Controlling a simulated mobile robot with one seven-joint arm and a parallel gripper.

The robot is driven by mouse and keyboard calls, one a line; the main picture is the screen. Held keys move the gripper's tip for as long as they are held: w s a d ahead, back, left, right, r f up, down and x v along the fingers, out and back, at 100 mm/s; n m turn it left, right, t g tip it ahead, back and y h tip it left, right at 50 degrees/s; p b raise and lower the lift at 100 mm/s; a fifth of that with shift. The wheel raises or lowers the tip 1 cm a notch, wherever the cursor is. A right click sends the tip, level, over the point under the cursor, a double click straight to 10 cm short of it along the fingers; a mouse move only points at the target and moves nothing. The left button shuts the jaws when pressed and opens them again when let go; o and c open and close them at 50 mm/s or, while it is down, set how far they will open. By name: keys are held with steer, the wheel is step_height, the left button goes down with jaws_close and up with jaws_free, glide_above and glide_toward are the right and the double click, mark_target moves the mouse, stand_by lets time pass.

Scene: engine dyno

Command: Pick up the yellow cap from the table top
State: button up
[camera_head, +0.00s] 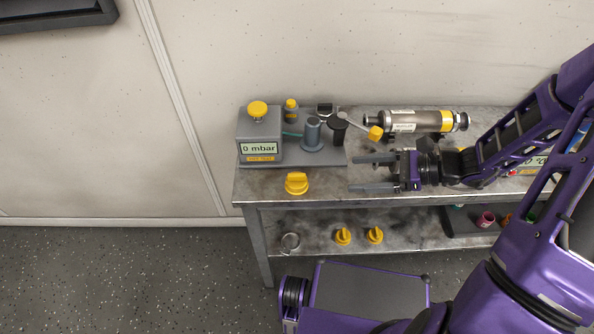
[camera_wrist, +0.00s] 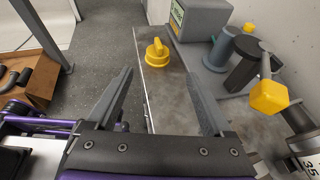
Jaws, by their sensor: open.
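A yellow cap (camera_head: 296,183) with a raised grip stands on the table top (camera_head: 325,183), close to its front edge and in front of the grey gauge box. It also shows in the wrist view as the yellow cap (camera_wrist: 157,60), beyond and between my fingers. My gripper (camera_head: 354,174) is open and empty over the table, to the right of the cap and apart from it. Its two fingers also show in the wrist view, where my gripper (camera_wrist: 168,90) points toward the cap.
A grey gauge box (camera_head: 259,138) reading "0 mbar" stands behind the cap. A yellow-ended handle (camera_head: 375,132) and a metal cylinder (camera_head: 416,121) lie behind my gripper. Two yellow caps (camera_head: 343,236) (camera_head: 375,235) sit on the lower shelf. The table between cap and gripper is clear.

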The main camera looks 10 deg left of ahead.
mark_target(305, 180)
steer(key=b+x, duration=0.1)
steer(key=x, duration=1)
steer(key=shift+s+a+f, duration=0.1)
steer(key=shift+f, duration=0.05)
steer(key=x, duration=0.5)
steer(key=shift+s+f, duration=0.1)
steer(key=shift+f, duration=0.2)
